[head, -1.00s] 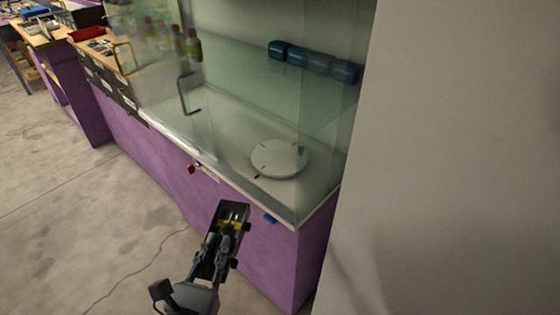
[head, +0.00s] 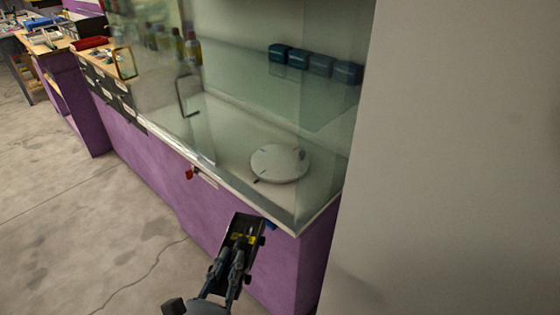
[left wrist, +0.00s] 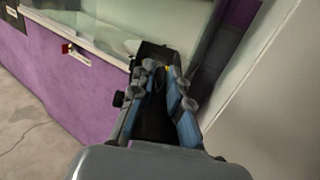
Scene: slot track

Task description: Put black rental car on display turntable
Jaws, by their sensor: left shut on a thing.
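The black rental car (head: 248,220) is held nose outward in my left gripper (head: 240,240), outside the glass case and low in front of its right end. In the left wrist view the car (left wrist: 151,50) sticks out beyond the fingertips of the gripper (left wrist: 160,70), which are shut on it. The fingers hide part of the car. The display turntable (head: 280,164) is a pale round disc inside the case near its right end, beyond the front glass and above the car in the picture. My right gripper is not in view.
The case stands on a purple counter (head: 160,165). Its glass has a dark handle (head: 183,108). A red tag (head: 190,173) hangs at the front edge. Several dark blue boxes (head: 281,54) stand at the back. A plain wall (head: 460,160) closes off the right. The floor at left is clear.

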